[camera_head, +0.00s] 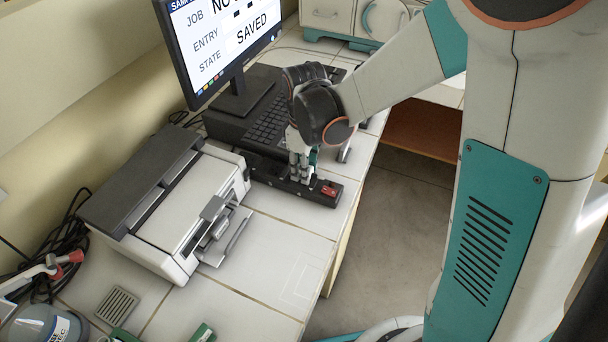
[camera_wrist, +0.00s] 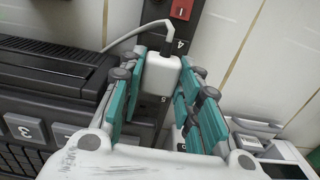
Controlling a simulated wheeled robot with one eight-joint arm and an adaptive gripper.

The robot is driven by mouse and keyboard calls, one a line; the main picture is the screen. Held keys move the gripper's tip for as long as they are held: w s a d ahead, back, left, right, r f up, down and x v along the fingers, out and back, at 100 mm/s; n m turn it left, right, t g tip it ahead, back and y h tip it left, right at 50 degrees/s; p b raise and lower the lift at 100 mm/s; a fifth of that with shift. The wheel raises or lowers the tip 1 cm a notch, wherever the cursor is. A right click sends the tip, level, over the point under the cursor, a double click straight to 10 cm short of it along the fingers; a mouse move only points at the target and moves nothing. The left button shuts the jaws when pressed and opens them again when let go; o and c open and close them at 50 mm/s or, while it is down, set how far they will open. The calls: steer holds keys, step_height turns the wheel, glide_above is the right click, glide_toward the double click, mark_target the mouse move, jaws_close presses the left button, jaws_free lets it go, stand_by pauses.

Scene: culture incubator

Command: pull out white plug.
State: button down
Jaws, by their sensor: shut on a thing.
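The white plug (camera_wrist: 161,74) is a block with a pale cord bending off its far end, in the wrist view. It is over the dark power strip (camera_wrist: 150,18), near the printed numbers 4 and 5. My gripper (camera_wrist: 163,62) is shut on it, with teal fingers on both sides. I cannot tell whether the plug is still seated. In the head view my gripper (camera_head: 301,176) points down onto the strip (camera_head: 268,174), and the plug is hidden behind the fingers. A red switch (camera_head: 329,191) is at the strip's near end.
A keyboard (camera_head: 268,122) and a monitor (camera_head: 222,40) stand behind the strip. A white and dark box-shaped device (camera_head: 165,205) with a front latch stands to its left. The tiled counter (camera_head: 275,265) is clear in front, and its edge drops to the floor at right.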

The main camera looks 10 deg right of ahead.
steer(key=shift+r+p, duration=1.2)
steer(key=shift+r, duration=0.75)
steer(key=shift+s+d, duration=0.1)
